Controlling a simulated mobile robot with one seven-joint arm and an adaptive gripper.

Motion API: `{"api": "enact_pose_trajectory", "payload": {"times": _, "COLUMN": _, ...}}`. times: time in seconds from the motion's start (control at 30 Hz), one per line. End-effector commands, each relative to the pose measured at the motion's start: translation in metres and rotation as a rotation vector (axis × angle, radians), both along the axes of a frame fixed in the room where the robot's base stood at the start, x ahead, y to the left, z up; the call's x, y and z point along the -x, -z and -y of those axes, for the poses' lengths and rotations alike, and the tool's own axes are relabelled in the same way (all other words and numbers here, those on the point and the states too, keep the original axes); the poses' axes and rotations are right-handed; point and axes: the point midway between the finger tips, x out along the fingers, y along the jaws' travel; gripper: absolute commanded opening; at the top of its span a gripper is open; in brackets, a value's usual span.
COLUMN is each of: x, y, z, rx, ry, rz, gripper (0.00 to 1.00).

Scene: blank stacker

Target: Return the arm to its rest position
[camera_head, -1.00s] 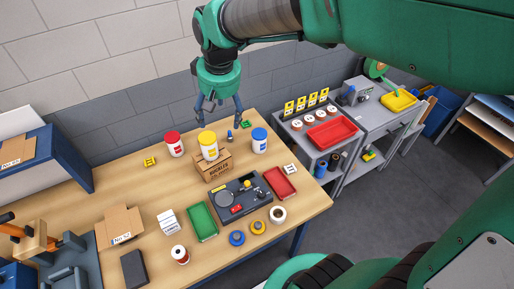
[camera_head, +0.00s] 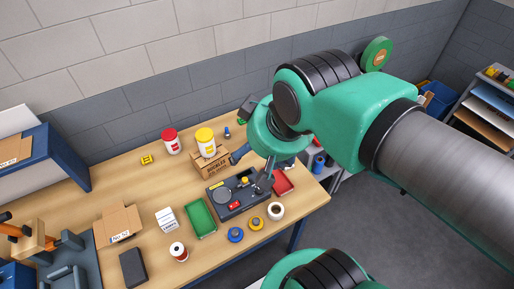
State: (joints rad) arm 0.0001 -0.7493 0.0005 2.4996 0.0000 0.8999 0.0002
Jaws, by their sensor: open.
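My green arm reaches in from the right, folded at the elbow, across the right end of the wooden workbench (camera_head: 85,196). My gripper (camera_head: 250,168) hangs above the right part of the bench, near a dark grey fixture (camera_head: 227,209) and a cardboard box (camera_head: 205,166). Its dark fingers are spread and I see nothing held between them.
A yellow-lidded jar (camera_head: 205,144) stands on the box, and a red-lidded jar (camera_head: 171,143) stands left of it. A green tray (camera_head: 200,219), a red tray (camera_head: 283,183) and tape rolls (camera_head: 276,211) lie around the fixture. Grey floor is open at the right.

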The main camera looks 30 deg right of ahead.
Motion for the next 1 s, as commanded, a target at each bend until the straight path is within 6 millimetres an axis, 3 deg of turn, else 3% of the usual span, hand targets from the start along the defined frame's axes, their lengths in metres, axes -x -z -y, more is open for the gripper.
{"api": "enact_pose_trajectory", "payload": {"times": 0.47, "x": 0.000, "y": 0.007, "z": 0.000, "rx": 0.000, "ry": 0.000, "rz": 0.001, "gripper": 0.74}}
{"api": "enact_pose_trajectory", "payload": {"times": 1.0, "x": 0.000, "y": 0.073, "z": 0.000, "rx": 0.000, "ry": 0.000, "rz": 0.000, "gripper": 0.74}}
